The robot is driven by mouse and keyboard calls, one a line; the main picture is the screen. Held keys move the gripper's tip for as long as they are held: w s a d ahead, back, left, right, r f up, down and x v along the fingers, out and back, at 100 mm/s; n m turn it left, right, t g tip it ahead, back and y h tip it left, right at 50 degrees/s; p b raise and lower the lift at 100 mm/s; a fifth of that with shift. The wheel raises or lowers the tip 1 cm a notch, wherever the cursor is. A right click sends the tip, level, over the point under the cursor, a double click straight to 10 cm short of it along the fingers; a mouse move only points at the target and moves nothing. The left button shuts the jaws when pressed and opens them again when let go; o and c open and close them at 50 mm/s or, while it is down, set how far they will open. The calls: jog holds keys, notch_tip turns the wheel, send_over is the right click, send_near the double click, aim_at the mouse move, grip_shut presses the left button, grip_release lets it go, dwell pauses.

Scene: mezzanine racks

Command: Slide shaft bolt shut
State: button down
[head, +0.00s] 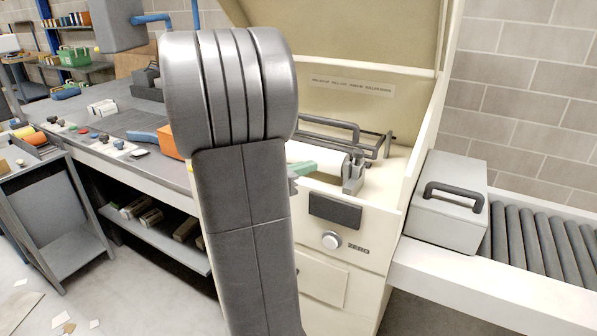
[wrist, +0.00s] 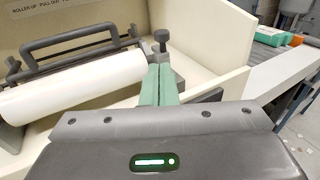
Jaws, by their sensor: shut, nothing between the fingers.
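My gripper (wrist: 159,72) shows two green fingers closed together with nothing between them. Its tips are at a grey metal bracket (wrist: 176,74) by the right end of the white roller (wrist: 75,85) in the wrist view. A dark knob (wrist: 160,36) on a short post stands just beyond the tips; it looks like part of the shaft bolt. I cannot tell whether the fingers touch it. In the head view, a green part of my gripper (head: 301,168) shows beside the white roller (head: 325,157); my arm hides the roller's left end.
The cream machine's lid (head: 350,95) stands open. A dark bar handle (wrist: 80,38) runs behind the roller. A cream side wall (wrist: 215,75) rises right of the bracket in the wrist view. An orange box (head: 170,142) is left of my arm.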

jog(key=shift+v, duration=0.95)
jog(key=p, duration=0.1)
send_near(358, 156)
jog(key=w+d, duration=0.2)
jog(key=w, duration=0.1)
jog(key=shift+s+d+f+p, duration=0.15)
jog(key=shift+s+d+p, duration=0.25)
jog(key=shift+s+d, duration=0.3)
jog(key=shift+w, duration=0.15)
